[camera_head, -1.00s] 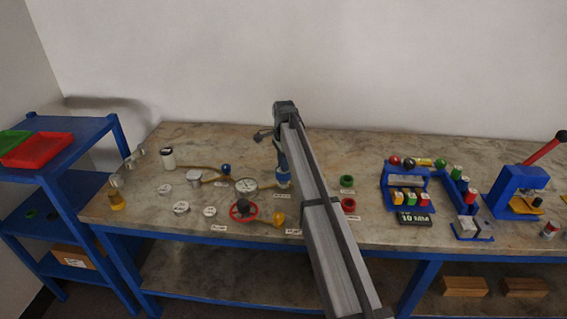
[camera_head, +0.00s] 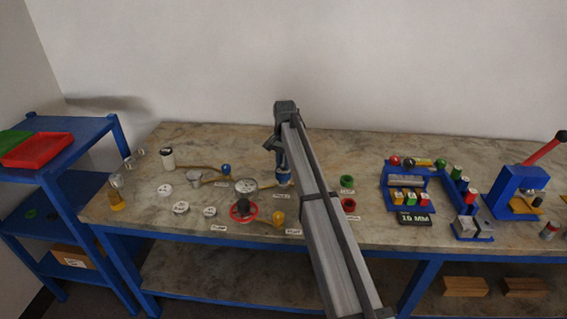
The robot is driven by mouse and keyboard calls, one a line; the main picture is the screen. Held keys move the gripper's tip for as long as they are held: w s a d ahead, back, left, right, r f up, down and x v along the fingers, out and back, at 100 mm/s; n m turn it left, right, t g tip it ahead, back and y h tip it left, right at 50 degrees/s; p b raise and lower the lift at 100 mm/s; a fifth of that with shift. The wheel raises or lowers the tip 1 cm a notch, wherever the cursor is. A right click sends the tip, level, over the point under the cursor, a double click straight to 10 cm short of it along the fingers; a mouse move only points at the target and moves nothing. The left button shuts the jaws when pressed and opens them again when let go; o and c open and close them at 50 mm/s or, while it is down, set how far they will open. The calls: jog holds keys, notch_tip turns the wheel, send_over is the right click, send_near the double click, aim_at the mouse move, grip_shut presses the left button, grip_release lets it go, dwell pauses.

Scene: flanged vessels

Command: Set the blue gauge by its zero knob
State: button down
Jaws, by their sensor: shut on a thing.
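The blue gauge (camera_head: 284,183) stands on the bench just left of my long grey arm. It is small here, and its dial cannot be read. My gripper (camera_head: 281,168) points down at the top of the blue gauge, with its fingers shut. The zero knob is hidden between and behind the fingers, and the contact is too small to see in detail. A round white-faced gauge (camera_head: 246,186) lies on the pipe to the left of the blue gauge.
A red handwheel (camera_head: 243,211) and a yellow knob (camera_head: 278,218) are in front. A blue ball-topped part (camera_head: 226,169) is to the left. Green (camera_head: 347,182) and red (camera_head: 349,204) rings lie right of my arm. Several white discs lie farther left.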

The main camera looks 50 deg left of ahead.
jog(key=shift+n, duration=1.5)
jog(key=c, duration=1)
grip_release()
jog(key=shift+r, duration=0.1)
notch_tip(320, 180, up, 14)
jog(key=shift+w+d+f, duration=0.1)
jog(key=shift+w+f, duration=0.05)
jog(key=shift+f, duration=0.05)
